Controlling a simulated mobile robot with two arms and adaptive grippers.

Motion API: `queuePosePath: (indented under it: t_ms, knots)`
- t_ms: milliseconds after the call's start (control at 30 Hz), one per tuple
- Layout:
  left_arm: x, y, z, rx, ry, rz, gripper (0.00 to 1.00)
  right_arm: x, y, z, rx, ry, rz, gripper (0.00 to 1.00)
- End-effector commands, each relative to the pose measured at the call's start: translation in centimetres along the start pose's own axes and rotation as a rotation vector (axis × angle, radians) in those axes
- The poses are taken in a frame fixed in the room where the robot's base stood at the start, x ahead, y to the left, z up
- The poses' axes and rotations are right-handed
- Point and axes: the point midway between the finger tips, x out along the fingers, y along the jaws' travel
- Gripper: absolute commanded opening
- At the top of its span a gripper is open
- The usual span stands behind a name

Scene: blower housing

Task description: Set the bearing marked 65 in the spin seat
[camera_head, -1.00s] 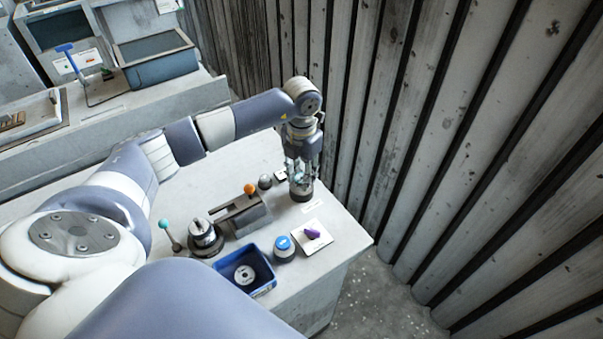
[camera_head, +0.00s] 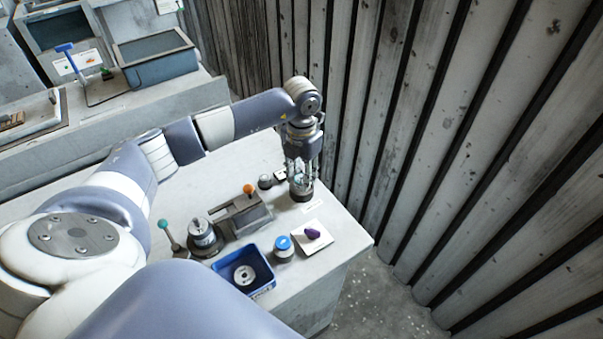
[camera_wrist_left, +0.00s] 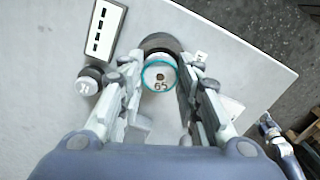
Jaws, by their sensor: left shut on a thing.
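The bearing marked 65 (camera_wrist_left: 159,76) is a pale disc with a teal ring, its number facing the left wrist camera. My left gripper (camera_wrist_left: 160,88) is shut on it, a finger at each side. In the head view the left gripper (camera_head: 300,182) points down near the table's back right corner. A dark round seat (camera_wrist_left: 160,42) shows just beyond the bearing in the wrist view; its dark base (camera_head: 301,195) shows under the fingers in the head view. I cannot tell whether the bearing touches it. A grey arm-like part, perhaps my right gripper (camera_wrist_left: 270,128), shows at the wrist view's right edge.
A blue bin (camera_head: 264,262) with a disc inside stands at the front. Nearby are a blue-topped round part (camera_head: 283,246), a white plate (camera_head: 322,244) with a purple piece, an orange-knobbed fixture (camera_head: 245,214) and a teal-knobbed lever (camera_head: 168,232). A ribbed wall rises beyond the table.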

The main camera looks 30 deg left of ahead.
Motion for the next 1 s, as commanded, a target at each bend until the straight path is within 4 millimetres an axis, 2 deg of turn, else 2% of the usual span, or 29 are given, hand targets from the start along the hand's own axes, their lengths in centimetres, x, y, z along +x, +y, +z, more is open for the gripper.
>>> queuePosePath:
  t_ms: [433,1000]
  knots:
    - [0.31,-0.02,0.00,0.000,-0.001,0.000,0.03,0.36,-0.37,0.27,0.002,-0.004,-0.004,0.40]
    - [0.32,-0.03,-0.01,0.000,-0.001,0.000,0.03,0.54,0.13,0.46,0.000,-0.006,0.002,0.40]
